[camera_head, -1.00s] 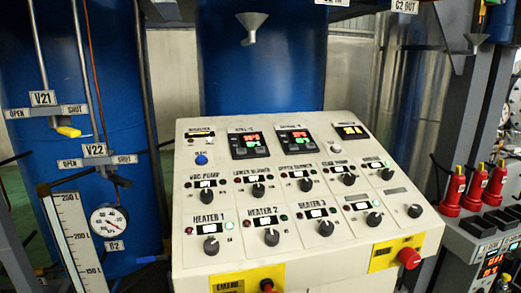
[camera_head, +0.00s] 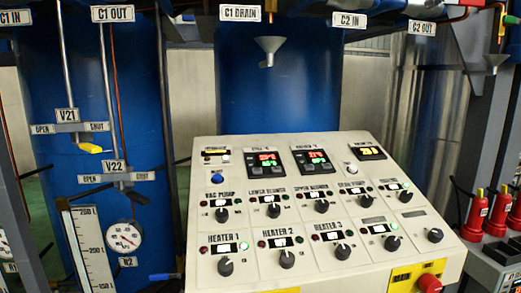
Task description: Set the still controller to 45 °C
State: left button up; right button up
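The control panel (camera_head: 325,260) is a sloped cream console in the middle of the view. Two black controllers with red and green digits sit in its top row: the left one (camera_head: 268,160), whose label looks like "STILL", and the right one (camera_head: 313,158). Their digits are too small to read surely. A smaller display with yellow digits (camera_head: 369,152) is at the top right. A blue button (camera_head: 217,179) is at the top left. Neither of my grippers shows in the view.
Rows of black knobs fill the panel, including Heater 1 (camera_head: 225,266). A red button (camera_head: 429,284) is at the front right. Valve V21 (camera_head: 90,148) and a round gauge (camera_head: 124,237) are at left. Red-handled items (camera_head: 476,215) stand at right. The space before the panel looks clear.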

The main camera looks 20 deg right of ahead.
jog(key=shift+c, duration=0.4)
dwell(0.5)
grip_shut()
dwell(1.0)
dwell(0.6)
